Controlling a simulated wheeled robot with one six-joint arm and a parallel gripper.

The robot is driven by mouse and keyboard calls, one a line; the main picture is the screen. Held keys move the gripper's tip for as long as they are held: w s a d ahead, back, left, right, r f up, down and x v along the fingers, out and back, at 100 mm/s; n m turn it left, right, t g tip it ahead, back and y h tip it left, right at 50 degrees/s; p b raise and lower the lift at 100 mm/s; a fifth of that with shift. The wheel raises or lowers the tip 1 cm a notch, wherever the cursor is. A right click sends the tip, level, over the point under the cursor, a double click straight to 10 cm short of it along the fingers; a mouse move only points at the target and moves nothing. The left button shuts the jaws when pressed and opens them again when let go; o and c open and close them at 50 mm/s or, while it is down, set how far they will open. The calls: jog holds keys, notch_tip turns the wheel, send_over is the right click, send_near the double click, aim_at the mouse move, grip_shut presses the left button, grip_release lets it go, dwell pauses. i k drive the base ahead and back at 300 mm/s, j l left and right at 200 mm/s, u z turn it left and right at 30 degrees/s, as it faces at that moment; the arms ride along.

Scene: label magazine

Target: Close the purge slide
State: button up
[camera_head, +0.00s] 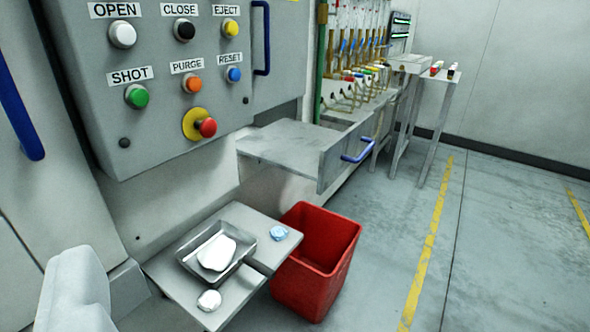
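A grey metal slide (290,146) sticks out from the machine, right of the button panel. Its flat top is bare, and its upright front plate carries a blue bar handle (359,150). I take this to be the purge slide; it stands pulled out. A pale grey, rounded piece at the lower left edge looks like part of my gripper (75,292). It is well away from the handle, to its left and lower in the picture. The fingertips cannot be made out, and nothing held is visible.
A button panel (150,85) has a red stop button (206,127). A red bin (318,262) stands below the slide. Floor (500,230) at right is clear.

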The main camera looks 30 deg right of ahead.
aim_at(320, 155)
jog(key=i+l+z, duration=0.1)
jog(key=z, duration=1.1)
